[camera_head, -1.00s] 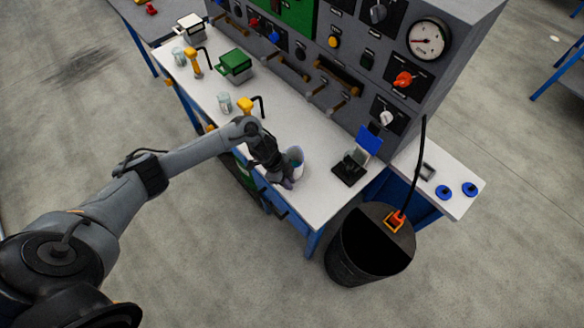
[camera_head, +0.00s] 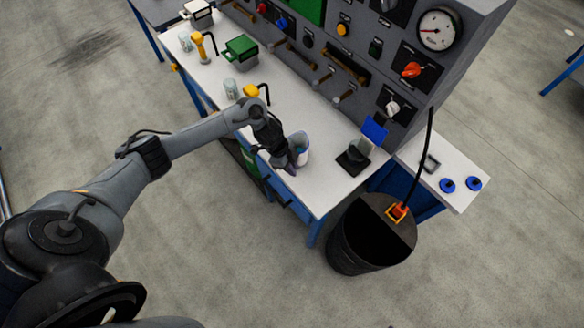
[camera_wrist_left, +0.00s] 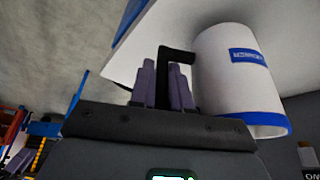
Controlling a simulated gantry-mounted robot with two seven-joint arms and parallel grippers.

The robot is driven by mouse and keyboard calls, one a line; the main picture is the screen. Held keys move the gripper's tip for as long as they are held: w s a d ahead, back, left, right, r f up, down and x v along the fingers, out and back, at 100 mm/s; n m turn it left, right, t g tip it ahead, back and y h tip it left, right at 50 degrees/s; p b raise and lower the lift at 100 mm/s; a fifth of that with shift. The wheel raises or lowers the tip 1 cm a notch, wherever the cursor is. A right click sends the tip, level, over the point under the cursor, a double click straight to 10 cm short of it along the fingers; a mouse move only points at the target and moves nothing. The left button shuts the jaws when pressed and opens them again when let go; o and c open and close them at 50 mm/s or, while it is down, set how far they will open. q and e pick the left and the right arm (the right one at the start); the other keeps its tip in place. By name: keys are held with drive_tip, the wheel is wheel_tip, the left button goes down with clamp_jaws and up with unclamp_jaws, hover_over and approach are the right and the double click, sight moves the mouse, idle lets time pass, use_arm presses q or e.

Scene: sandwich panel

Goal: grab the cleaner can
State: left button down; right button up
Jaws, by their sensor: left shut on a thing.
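The cleaner can (camera_head: 302,143) is a white cylinder near the front edge of the white bench top. In the left wrist view the can (camera_wrist_left: 235,75) shows a blue rim band, a blue label and a black angled handle (camera_wrist_left: 176,53). My left gripper (camera_head: 289,166) is at the can's near side in the head view. In the left wrist view the purple fingers of my left gripper (camera_wrist_left: 164,82) are shut on the handle, beside the can's body. I cannot tell whether the can touches the bench. My right gripper is not in view.
A black stand with a blue panel (camera_head: 373,130) is right of the can. A dark barrel (camera_head: 345,240) stands on the floor by the bench's right end. A clear jar (camera_head: 230,88), yellow-topped tool (camera_head: 250,91) and green box (camera_head: 240,50) lie farther left. The grey control panel rises behind.

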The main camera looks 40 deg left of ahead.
use_arm(q)
drive_tip(key=shift+r, duration=0.85)
drive_tip(key=w+d+r+p, duration=0.1)
drive_tip(key=w+d+r, duration=0.1)
drive_tip(key=d+r, duration=0.5)
drive_tip(key=shift+d, duration=2.1)
drive_tip(key=shift+d+r, duration=0.15)
drive_tip(key=shift+r, duration=0.05)
